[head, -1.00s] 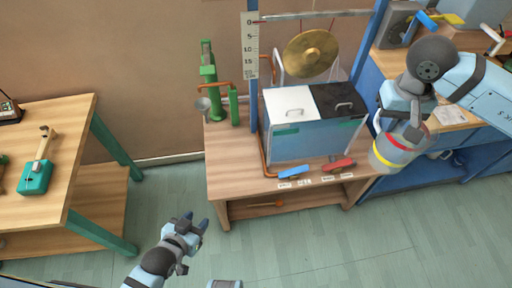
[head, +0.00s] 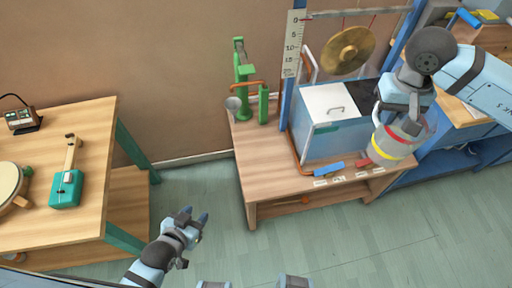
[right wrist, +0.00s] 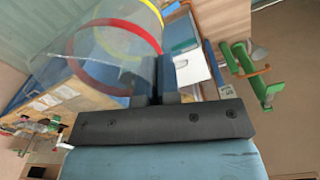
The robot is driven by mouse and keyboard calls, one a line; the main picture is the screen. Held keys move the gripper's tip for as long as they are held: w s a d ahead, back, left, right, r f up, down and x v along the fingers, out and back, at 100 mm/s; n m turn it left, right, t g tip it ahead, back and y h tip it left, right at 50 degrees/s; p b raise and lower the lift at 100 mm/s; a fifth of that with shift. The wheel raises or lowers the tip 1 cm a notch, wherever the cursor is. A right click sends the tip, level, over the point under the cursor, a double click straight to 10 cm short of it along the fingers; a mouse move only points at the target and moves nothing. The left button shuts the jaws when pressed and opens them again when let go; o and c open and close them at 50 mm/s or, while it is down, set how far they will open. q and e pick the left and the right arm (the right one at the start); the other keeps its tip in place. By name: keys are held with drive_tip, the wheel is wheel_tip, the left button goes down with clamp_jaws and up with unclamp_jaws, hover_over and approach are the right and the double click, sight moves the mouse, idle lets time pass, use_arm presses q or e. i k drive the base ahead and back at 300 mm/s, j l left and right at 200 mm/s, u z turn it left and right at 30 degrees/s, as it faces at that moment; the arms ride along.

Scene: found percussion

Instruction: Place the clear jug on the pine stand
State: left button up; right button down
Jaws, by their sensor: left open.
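The clear jug (head: 393,143), see-through with a yellow and a red band, is held in the air at the right in the head view, in front of the tank's right end. My right gripper (head: 402,112) is shut on it. In the right wrist view the jug (right wrist: 115,45) lies tilted at the fingers (right wrist: 153,82). My left gripper (head: 196,219) is open and empty, low above the floor between the tables. I cannot tell for sure which thing is the pine stand; a pale wooden table (head: 90,125) with green legs stands at the left.
The middle table (head: 262,178) bears a white-lidded tank (head: 320,108), a green pump (head: 243,75), a hanging gong (head: 347,50) and blue and red tools. The left table bears a teal device (head: 67,188), a drum (head: 10,185) and a black meter (head: 22,118). Floor between is clear.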

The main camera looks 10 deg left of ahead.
sight(266, 149)
drive_tip(key=i+j, duration=0.15)
drive_tip(key=j, duration=0.25)
drive_tip(key=i+j, duration=0.1)
drive_tip(key=j, duration=0.3)
drive_tip(key=i+j, duration=0.15)
drive_tip(key=j, duration=0.25)
drive_tip(key=z, duration=0.05)
